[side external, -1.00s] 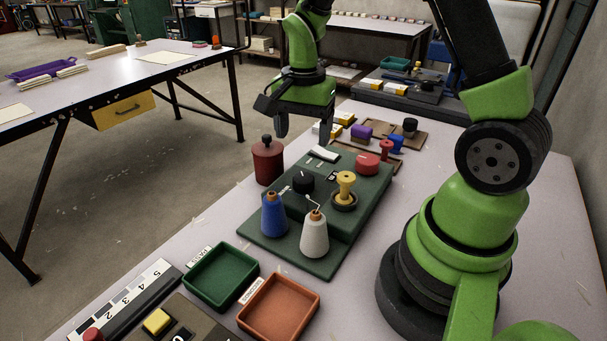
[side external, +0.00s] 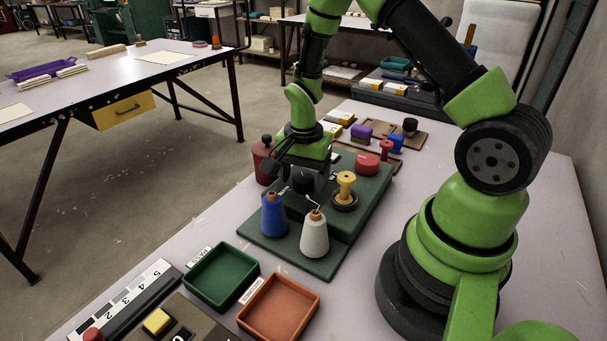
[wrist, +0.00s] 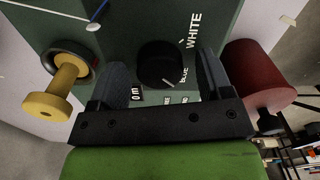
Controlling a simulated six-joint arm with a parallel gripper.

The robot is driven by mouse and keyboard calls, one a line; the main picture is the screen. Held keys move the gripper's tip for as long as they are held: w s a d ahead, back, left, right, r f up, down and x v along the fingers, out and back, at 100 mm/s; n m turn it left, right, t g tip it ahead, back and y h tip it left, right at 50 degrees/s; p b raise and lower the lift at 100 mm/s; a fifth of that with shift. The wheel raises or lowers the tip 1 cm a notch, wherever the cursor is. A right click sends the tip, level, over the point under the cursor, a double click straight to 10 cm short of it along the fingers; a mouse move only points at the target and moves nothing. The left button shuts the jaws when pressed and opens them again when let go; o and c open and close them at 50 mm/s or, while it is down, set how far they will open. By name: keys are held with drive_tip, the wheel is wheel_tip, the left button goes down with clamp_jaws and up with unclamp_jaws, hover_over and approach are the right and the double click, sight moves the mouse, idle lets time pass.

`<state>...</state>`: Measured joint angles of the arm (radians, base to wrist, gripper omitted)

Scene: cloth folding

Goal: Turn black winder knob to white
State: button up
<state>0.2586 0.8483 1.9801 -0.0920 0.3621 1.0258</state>
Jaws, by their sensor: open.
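The black winder knob (wrist: 160,60) sits on the dark green winder box (side external: 345,225). In the wrist view it lies between the two spread fingers of my gripper (wrist: 165,78), with visible gaps on both sides. A pale pointer mark shows at the knob's lower edge, near the BLUE label (wrist: 184,76). The WHITE label (wrist: 193,31) is printed farther up and right. In the side view my gripper (side external: 298,182) is down over the knob, which the fingers largely hide. A blue thread cone (side external: 273,217) and a white thread cone (side external: 314,237) stand in front.
A dark red canister (side external: 262,160) stands close on the left. Green (side external: 190,283) and orange (side external: 242,315) trays lie in front.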

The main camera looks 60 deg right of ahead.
drive_tip(key=c, duration=0.9)
drive_tip(key=shift+c, duration=0.2)
drive_tip(key=shift+n, duration=0.4)
drive_tip(key=n, duration=0.3)
drive_tip(key=shift+n, duration=0.4)
drive_tip(key=n, duration=0.4)
drive_tip(key=shift+n, duration=0.3)
drive_tip(key=n, duration=0.8)
drive_tip(key=shift+n, duration=0.3)
drive_tip(key=o, duration=0.9)
